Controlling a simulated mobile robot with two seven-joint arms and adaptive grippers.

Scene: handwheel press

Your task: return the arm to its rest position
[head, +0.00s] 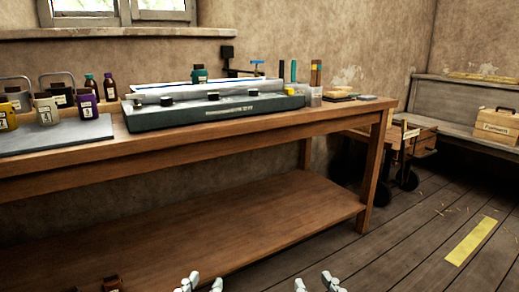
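My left gripper (202,284) shows at the bottom edge of the head view, left of centre. Its two pale fingertips stand apart with nothing seen between them. My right gripper (317,284) shows at the bottom edge, right of centre, with its fingertips also apart and nothing seen between them. Both are cut off by the picture edge, so the arms are hidden. Both grippers appear in front of the wooden workbench (250,136) and apart from its top.
A long dark green device (205,114) lies on the bench. A black-wheeled cart (408,178) and a wooden box (497,125) are at right. The floor right of the bench is open.

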